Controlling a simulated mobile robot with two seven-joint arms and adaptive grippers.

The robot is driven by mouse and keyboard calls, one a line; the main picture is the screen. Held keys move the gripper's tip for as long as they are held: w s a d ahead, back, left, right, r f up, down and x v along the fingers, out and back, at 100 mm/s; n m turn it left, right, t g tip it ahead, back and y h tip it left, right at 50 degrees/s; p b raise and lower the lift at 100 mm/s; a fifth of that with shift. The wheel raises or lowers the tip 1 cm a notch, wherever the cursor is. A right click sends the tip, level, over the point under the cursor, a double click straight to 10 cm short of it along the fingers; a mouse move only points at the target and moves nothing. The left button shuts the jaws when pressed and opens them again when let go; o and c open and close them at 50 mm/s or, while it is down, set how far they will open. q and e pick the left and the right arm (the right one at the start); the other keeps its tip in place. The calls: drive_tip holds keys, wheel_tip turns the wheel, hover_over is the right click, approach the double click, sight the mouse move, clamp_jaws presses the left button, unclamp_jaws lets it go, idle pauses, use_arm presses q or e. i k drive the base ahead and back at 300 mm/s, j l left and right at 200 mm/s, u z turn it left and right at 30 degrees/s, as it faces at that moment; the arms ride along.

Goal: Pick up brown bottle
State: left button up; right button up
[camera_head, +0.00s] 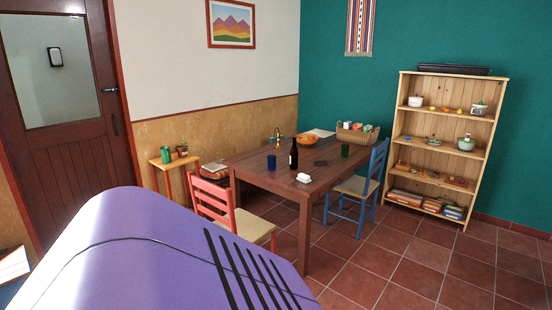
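A dark brown bottle (294,154) stands upright on the wooden table (262,179), near the middle of its top. A dark cup (271,162) is just left of the bottle, and a small white item (304,178) lies in front of it, close to the table's front edge. Neither of my grippers shows in the head view. A large purple surface, which seems to be part of my own body, fills the lower left and hides the floor there.
A red chair (222,205) stands at the table's left and a blue chair (357,187) at its right. An orange bowl (306,140), a basket (357,135) and a green cup (345,150) are on the table. A shelf (398,112) stands behind right. The tiled floor at front right is clear.

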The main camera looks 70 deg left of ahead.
sight(294, 155)
drive_tip(key=u, duration=2.15)
